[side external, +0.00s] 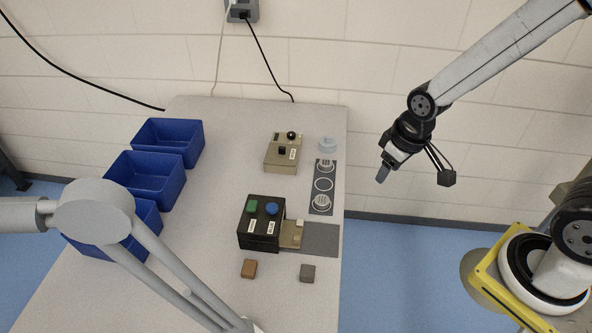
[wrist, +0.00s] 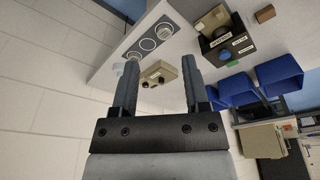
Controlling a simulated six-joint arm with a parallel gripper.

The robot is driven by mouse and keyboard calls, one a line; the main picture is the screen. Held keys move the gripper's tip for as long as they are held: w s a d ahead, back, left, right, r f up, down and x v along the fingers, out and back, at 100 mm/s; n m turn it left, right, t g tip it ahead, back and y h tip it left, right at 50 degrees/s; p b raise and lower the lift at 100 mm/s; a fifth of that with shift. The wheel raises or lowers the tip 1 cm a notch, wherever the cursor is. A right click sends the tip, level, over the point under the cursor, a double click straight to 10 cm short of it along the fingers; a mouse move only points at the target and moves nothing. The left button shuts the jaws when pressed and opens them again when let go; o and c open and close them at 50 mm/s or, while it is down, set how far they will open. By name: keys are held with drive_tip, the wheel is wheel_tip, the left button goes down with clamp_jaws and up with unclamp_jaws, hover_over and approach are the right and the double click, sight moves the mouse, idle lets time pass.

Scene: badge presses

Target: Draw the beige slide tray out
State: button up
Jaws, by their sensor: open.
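The black press (side external: 259,232) stands on the table with a green and a blue button on top. The beige slide tray (side external: 291,236) sticks out of its right side, with a small pale block or handle at its end. In the wrist view the beige tray (wrist: 211,20) shows at the top, beside the black press (wrist: 232,43). I cannot tell how far the tray is out. My gripper (side external: 383,174) is in the air, right of the table and well away from the tray. In the wrist view its fingers (wrist: 160,61) are apart with nothing between them.
A beige press (side external: 280,158) stands farther back. Beside it lies a dark strip with circles (side external: 322,184), with a pale round piece (side external: 327,145) behind. A grey mat (side external: 321,239) lies right of the tray. Brown (side external: 249,268) and grey-brown (side external: 307,273) blocks lie in front. Blue bins (side external: 145,180) stand left.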

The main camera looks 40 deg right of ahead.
drive_tip(key=w+a+f+n+g, duration=0.1)
drive_tip(key=w+a+f+n, duration=0.3)
drive_tip(key=w+a+f, duration=0.3)
drive_tip(key=n+g, duration=0.1)
drive_tip(key=n, duration=0.3)
hover_over(297, 237)
wheel_tip(297, 237, down, 8)
drive_tip(key=shift+d, duration=0.1)
drive_tip(key=shift+a+f, duration=0.2)
drive_tip(key=shift+f, duration=0.05)
drive_tip(key=shift+f, duration=0.1)
drive_tip(key=shift+f, duration=3.75)
clamp_jaws()
